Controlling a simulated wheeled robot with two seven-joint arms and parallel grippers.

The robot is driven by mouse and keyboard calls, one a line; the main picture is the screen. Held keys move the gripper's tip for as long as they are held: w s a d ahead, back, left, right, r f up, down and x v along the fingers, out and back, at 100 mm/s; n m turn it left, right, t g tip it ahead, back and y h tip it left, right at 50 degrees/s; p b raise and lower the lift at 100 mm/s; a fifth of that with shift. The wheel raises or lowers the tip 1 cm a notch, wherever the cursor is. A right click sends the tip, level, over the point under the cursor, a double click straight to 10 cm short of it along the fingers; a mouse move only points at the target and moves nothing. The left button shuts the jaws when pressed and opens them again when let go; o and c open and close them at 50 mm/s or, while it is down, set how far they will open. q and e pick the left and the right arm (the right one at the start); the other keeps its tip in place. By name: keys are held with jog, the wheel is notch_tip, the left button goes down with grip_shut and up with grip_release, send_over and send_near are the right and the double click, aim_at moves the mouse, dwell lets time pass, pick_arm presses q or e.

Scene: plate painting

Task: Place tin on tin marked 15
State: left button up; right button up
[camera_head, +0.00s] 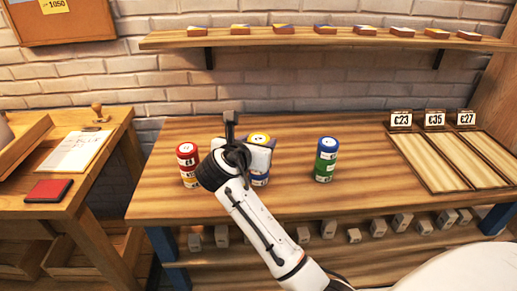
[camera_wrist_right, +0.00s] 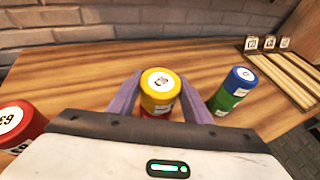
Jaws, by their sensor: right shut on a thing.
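A yellow tin (camera_wrist_right: 160,85) with a white numbered lid is between the two fingers of my right gripper (camera_wrist_right: 160,104), which is shut on it. Red shows just under it. A red stack of tins (camera_head: 188,165) stands to the left and also shows in the right wrist view (camera_wrist_right: 18,122). A blue tin on green (camera_head: 326,158) stands to the right. The lid numbers are too small to read surely. My left gripper is out of view.
Striped wooden trays (camera_head: 445,160) with price signs lie at the right of the bench (camera_head: 380,185). A shelf (camera_head: 320,40) with small blocks runs along the wall above. A side table (camera_head: 90,185) with a red pad stands left. Bench space between the blue-green stack and trays is clear.

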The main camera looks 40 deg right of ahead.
jog(key=shift+f, duration=0.85)
jog(key=o, duration=1.1)
jog(key=shift+f, duration=0.15)
jog(key=shift+o, duration=0.2)
